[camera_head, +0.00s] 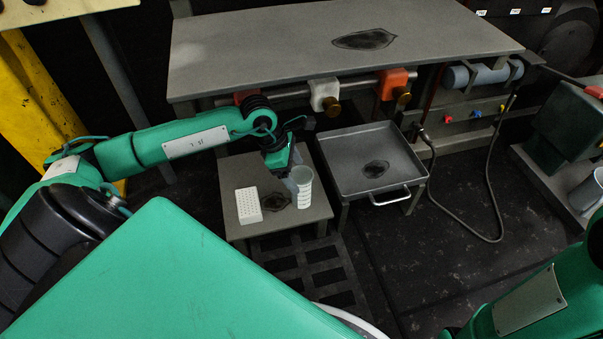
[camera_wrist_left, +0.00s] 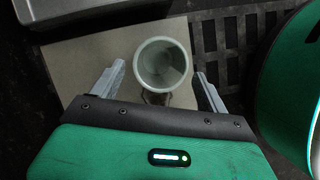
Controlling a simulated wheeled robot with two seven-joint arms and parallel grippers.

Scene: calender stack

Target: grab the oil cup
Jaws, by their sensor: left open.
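The oil cup (camera_head: 302,188) is a pale, translucent cup with markings on its side. It stands upright near the right edge of a small grey table (camera_head: 232,180). In the left wrist view the cup (camera_wrist_left: 163,64) shows from above, its round mouth open. My left gripper (camera_head: 292,184) is at the cup. In the wrist view its two fingers (camera_wrist_left: 157,84) are spread wide, one on each side of the cup, with gaps between. The lower part of the cup is partly hidden in the wrist view. My right gripper is out of view; only part of my right arm shows at the lower right.
A white perforated block (camera_head: 248,205) stands left of the cup, with a dark stain (camera_head: 276,201) between them. A grey tray (camera_head: 345,180) with a handle is to the right. A large grey bench (camera_head: 260,55) stands behind. A hose (camera_head: 490,185) loops over the floor.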

